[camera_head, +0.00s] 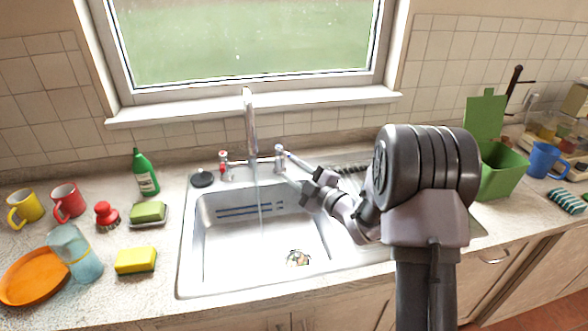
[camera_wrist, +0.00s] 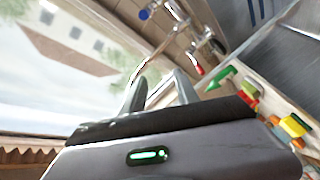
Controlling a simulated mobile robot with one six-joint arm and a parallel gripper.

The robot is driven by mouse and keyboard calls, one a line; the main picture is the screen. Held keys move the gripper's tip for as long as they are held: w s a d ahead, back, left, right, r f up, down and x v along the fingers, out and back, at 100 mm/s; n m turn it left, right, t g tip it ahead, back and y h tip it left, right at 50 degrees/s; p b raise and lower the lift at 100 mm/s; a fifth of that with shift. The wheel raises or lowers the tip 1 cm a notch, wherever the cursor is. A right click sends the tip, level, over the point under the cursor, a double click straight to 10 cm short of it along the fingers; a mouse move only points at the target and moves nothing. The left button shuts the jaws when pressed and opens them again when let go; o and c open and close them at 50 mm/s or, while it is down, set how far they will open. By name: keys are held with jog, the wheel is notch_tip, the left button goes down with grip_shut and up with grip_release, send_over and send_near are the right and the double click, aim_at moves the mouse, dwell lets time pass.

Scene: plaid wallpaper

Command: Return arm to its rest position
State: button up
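My arm reaches over the right side of the sink (camera_head: 190,240) in the head view. My gripper (camera_head: 291,160) is close to the right tap handle (camera_head: 280,152), which has a blue mark; I cannot tell in this view whether they touch. In the wrist view, the two fingers of my gripper (camera_wrist: 160,88) stand apart with nothing between them. The blue-marked handle also shows in the wrist view (camera_wrist: 146,12), beyond the fingertips.
Water runs from the faucet (camera_head: 250,120) into the sink. Left counter: green bottle (camera_head: 146,174), mugs, brush, sponges, blue-tinted pitcher (camera_head: 78,254), orange plate (camera_head: 35,276). Right: green bin (camera_head: 498,172), blue mug (camera_head: 544,160). The window (camera_head: 240,40) stands behind.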

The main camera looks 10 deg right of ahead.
jog(key=s+d+r+m+g+h, duration=0.2)
jog(key=s+d+r+m+h, duration=0.3)
jog(key=s+r+m+h, duration=0.45)
jog(key=s+a+f+m+g+y, duration=0.1)
jog(key=s+a+m+g, duration=0.1)
jog(key=s, duration=0.8)
jog(key=s+a+f+m+g+y, duration=0.1)
jog(key=s+a+m+g, duration=0.2)
jog(key=s, duration=0.7)
jog(key=s+a+f+m+g+y, duration=0.1)
jog(key=s+a+m+g, duration=0.2)
jog(key=s+m, duration=0.3)
jog(key=s+a, duration=0.1)
jog(key=s, duration=0.3)
jog(key=shift+a+y, duration=0.3)
jog(key=shift+y, duration=0.05)
jog(key=shift+r, duration=0.1)
